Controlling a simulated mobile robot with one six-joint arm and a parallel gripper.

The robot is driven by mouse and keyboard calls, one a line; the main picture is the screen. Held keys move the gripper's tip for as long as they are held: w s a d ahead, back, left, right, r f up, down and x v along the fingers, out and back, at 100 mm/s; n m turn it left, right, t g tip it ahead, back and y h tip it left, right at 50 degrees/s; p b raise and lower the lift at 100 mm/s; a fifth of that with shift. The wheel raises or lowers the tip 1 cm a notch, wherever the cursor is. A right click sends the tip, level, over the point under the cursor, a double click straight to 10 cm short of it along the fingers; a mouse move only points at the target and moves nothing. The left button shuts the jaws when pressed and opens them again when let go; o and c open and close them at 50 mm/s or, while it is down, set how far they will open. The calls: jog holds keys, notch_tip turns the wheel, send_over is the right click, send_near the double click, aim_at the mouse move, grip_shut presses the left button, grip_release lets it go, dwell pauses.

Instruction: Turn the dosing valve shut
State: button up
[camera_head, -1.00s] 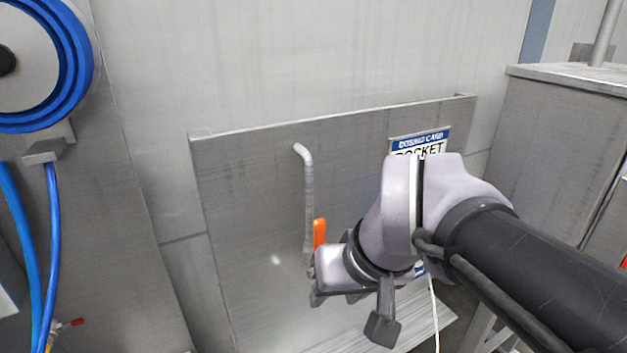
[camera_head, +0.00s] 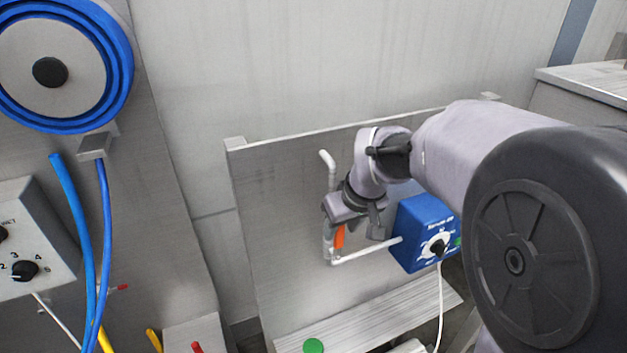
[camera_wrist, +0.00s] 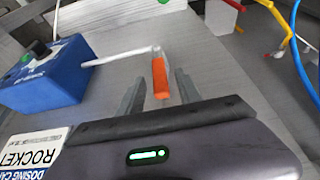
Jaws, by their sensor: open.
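The dosing valve's orange handle (camera_head: 339,237) sits on a thin white pipe (camera_head: 365,252) against a grey metal panel, and it points roughly up and down in the head view. My gripper (camera_head: 354,228) is just above and around it. The jaws are open. The valve body is partly hidden behind my gripper in the head view.
A blue dosing pump box (camera_head: 424,232) with a black knob is just right of the valve. A dosing card (camera_wrist: 38,150) shows in the wrist view. A blue hose reel (camera_head: 118,70) and control box (camera_head: 30,240) are at left. A ledge (camera_head: 370,325) lies below.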

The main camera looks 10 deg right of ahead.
jog(key=shift+x, duration=1.25)
grip_shut()
jog(key=shift+r, duration=0.1)
dwell(0.3)
